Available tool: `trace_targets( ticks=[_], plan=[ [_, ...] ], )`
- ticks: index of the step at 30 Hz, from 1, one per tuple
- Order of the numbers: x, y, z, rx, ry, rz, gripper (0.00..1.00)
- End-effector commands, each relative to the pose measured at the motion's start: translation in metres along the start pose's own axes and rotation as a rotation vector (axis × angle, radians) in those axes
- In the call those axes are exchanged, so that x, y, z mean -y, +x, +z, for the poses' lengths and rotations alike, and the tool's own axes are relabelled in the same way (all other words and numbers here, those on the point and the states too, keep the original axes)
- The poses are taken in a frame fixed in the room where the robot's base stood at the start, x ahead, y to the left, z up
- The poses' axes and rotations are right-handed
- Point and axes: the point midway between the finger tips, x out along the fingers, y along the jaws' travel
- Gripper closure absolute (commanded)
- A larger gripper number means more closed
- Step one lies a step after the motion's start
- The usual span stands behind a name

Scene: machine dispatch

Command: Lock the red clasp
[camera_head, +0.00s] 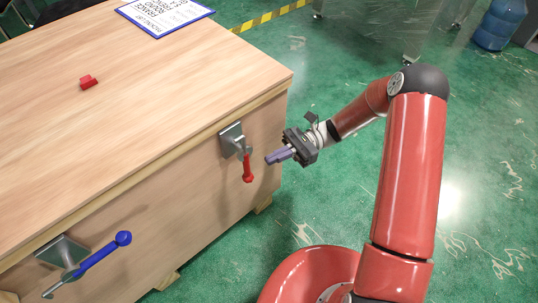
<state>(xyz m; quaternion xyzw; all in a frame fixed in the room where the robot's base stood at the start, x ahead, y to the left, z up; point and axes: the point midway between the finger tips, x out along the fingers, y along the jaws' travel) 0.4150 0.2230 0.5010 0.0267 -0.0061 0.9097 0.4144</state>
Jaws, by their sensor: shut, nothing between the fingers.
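The red clasp (247,167) is on the side of a wooden crate (200,235), near its right corner. Its red handle hangs down from a grey metal plate (231,139). My gripper (268,160) is shut and empty, just right of the clasp. The purple fingers point left toward the red handle, with a small gap showing in the picture. Whether the clasp is locked cannot be told from this view.
A second clasp with a blue handle (100,255) is on the crate's lower left, its handle sticking out up and right. A small red object (88,82) and a blue-edged sign (165,14) lie on the crate top. Green floor (330,205) is open to the right.

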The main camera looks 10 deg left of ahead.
Motion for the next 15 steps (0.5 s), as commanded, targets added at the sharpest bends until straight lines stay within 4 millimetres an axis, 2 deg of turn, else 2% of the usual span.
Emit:
trace_targets(
  ticks=[1, 9, 15],
  plan=[
    [0.001, -0.013, -0.002, -0.002, -0.002, -0.005, 1.00],
    [0.001, -0.066, 0.001, -0.003, -0.003, -0.006, 1.00],
    [0.001, -0.090, 0.003, -0.003, -0.002, -0.004, 1.00]
  ],
)
